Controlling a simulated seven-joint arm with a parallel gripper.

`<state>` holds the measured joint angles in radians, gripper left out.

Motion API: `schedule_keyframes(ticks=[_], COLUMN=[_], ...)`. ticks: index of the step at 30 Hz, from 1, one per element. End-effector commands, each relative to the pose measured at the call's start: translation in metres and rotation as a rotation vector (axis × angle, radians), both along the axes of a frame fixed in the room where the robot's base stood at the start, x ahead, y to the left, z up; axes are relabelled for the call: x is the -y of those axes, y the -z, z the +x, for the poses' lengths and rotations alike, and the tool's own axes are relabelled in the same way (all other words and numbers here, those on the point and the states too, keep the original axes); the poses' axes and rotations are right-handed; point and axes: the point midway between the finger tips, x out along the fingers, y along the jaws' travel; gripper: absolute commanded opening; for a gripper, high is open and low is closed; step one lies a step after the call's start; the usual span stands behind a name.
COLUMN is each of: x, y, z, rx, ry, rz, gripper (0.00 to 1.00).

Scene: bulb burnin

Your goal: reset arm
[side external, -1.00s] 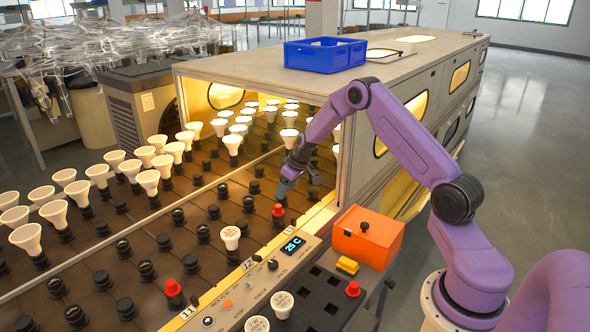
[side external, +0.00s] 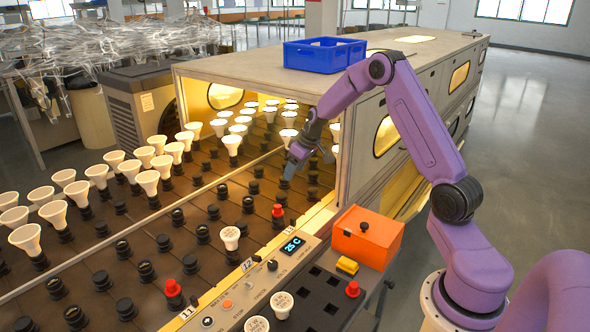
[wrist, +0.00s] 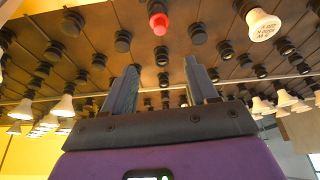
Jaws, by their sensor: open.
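My gripper (side external: 291,168) hangs at the mouth of the oven-like tunnel, above the rows of black sockets. It is tilted down and to the left. In the wrist view my gripper (wrist: 162,88) shows two grey fingers spread apart with nothing between them. A red cap (side external: 278,212) sits on a socket just in front of it in the side view. The same red cap appears at the top of the wrist view (wrist: 158,23), beyond the fingertips.
Lit white bulbs (side external: 147,180) stand in sockets on the left. A control panel (side external: 262,283), an orange box (side external: 366,236) and a black tray (side external: 322,300) are at the front. A blue bin (side external: 325,54) sits on the tunnel roof (side external: 245,68). Open air lies above the sockets.

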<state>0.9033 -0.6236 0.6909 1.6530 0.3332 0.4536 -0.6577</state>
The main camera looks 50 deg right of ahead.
Motion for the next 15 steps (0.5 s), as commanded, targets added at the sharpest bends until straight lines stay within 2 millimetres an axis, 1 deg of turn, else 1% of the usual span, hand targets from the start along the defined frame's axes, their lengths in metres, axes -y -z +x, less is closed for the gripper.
schedule_keyframes(ticks=[2,5,8,9,10,11,12,14,15], x=[-0.003,-0.024,-0.067,-0.089,-0.106,-0.124,-0.146,-0.177,-0.195], y=[-0.001,-0.008,-0.020,-0.027,-0.032,-0.037,-0.044,-0.053,-0.058], z=[0.000,-0.002,-0.013,-0.020,-0.027,-0.035,-0.048,-0.068,-0.084], rx=[-0.001,-0.006,-0.027,-0.039,-0.049,-0.059,-0.076,-0.099,-0.114], ry=[-0.006,-0.039,-0.109,-0.145,-0.175,-0.206,-0.247,-0.306,-0.345], rz=[0.001,0.004,0.013,0.017,0.019,0.020,0.023,0.023,0.021], gripper=[0.58,0.58,0.58,0.58,0.58,0.58,0.58,0.58,0.58])
